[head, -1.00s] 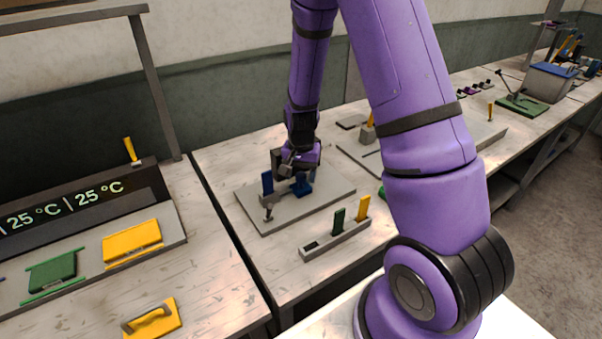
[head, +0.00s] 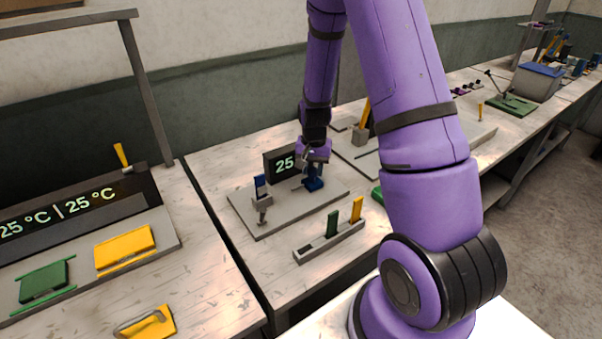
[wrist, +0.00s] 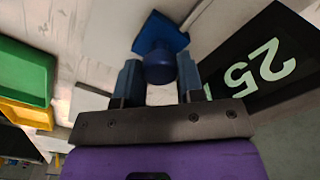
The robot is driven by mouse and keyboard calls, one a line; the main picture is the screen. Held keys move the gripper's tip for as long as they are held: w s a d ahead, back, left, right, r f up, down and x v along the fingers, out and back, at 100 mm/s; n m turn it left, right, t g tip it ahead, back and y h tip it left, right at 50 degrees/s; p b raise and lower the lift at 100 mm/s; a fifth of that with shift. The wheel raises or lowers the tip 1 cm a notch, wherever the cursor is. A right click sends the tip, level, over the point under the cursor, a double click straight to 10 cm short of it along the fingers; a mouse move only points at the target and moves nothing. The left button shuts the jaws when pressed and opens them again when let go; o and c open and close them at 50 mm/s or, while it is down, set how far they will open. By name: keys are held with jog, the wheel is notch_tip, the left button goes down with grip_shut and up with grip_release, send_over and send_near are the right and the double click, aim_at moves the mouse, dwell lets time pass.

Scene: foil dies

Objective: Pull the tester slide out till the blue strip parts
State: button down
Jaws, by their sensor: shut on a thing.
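My gripper (head: 312,168) is shut on the blue knob of the tester slide (head: 314,185). In the wrist view, the fingers (wrist: 158,78) stand on either side of the round blue knob (wrist: 158,66), with its blue base (wrist: 168,32) beyond. The slide is toward the right of the grey tester plate (head: 258,228), apart from the grey clamp (head: 262,201). A blue strip (head: 261,184) stands upright at the clamp. It is too small to tell whether it is whole or parted. A display reading 25 (head: 284,163) stands behind; it also shows in the wrist view (wrist: 262,72).
A left bench holds green (head: 43,280) and yellow (head: 125,248) blocks. A yellow-handled press (head: 362,125) stands behind right.

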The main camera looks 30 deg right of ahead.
jog(key=shift+d, duration=0.35)
jog(key=c, duration=0.7)
grip_release()
jog(key=shift+c, duration=0.2)
jog(key=shift+r, duration=0.1)
notch_tip(320, 180, up, 11)
jog(key=shift+f, duration=0.2)
